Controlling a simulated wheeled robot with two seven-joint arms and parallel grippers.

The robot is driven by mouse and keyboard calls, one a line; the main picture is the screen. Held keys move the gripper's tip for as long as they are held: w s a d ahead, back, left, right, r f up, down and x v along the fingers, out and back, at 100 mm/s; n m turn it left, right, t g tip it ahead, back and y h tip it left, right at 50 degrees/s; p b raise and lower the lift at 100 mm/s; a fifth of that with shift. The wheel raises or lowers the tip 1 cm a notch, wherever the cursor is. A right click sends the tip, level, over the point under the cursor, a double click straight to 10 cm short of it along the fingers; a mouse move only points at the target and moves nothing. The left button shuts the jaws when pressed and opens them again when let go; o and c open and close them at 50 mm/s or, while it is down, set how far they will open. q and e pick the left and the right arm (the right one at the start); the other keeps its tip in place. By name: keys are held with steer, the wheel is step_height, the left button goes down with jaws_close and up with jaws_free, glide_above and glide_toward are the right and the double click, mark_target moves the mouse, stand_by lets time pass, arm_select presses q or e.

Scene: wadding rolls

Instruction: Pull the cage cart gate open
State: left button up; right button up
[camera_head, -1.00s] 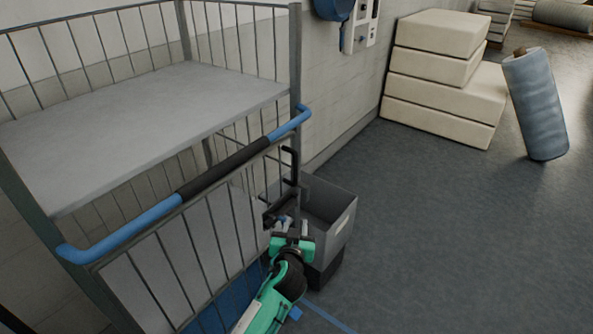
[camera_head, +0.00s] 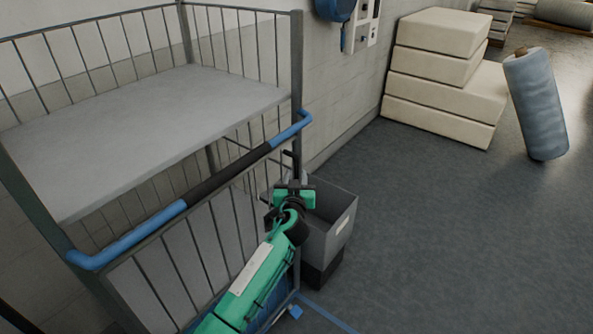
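The grey wire cage cart (camera_head: 150,125) fills the left side, with a solid grey shelf inside. Its gate (camera_head: 205,245) is the lower front barred panel, below a bar with blue ends and a black middle (camera_head: 215,180). The gate looks in line with the cart front. My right gripper is out of view.
A grey bin (camera_head: 340,235) stands right behind my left gripper, close to the cart. Cream foam blocks (camera_head: 440,85) are stacked by the wall, and a blue wrapped roll (camera_head: 537,105) leans at the right. The floor (camera_head: 440,240) at right is clear.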

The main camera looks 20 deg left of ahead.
arm_select(q)
steer(key=shift+x, duration=1.15)
steer(key=shift+c, duration=0.2)
jaws_close()
